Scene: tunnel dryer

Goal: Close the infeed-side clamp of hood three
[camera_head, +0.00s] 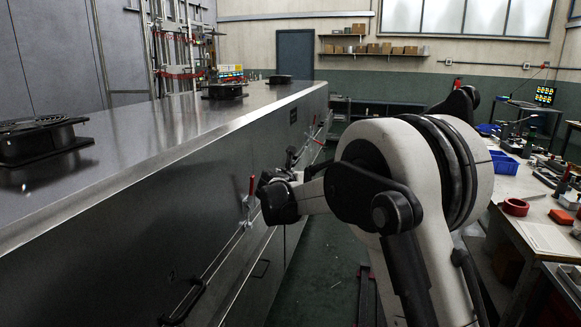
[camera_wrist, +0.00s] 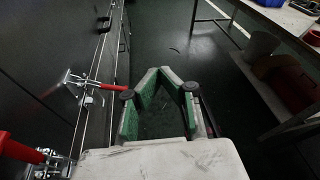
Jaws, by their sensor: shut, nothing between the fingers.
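In the wrist view, a toggle clamp (camera_wrist: 74,82) on the dark side panel has its red handle (camera_wrist: 108,87) standing out from the panel. The handle's end lies by the left finger of my gripper (camera_wrist: 159,72); I cannot tell whether they touch. My gripper is shut, its green-padded fingers meeting at the tips with nothing between. A nearer clamp (camera_wrist: 52,164) with a red handle (camera_wrist: 18,149) sits at lower left. In the head view, a clamp (camera_head: 247,212) with an upright red handle (camera_head: 251,187) is just left of my wrist. No label shows which hood is which.
The long steel dryer (camera_head: 150,200) fills the left, with fan-like units (camera_head: 40,140) on top and a black handle (camera_head: 183,303) on its side. A cluttered workbench (camera_head: 525,185) stands at right. The floor (camera_head: 325,260) between them looks mostly clear.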

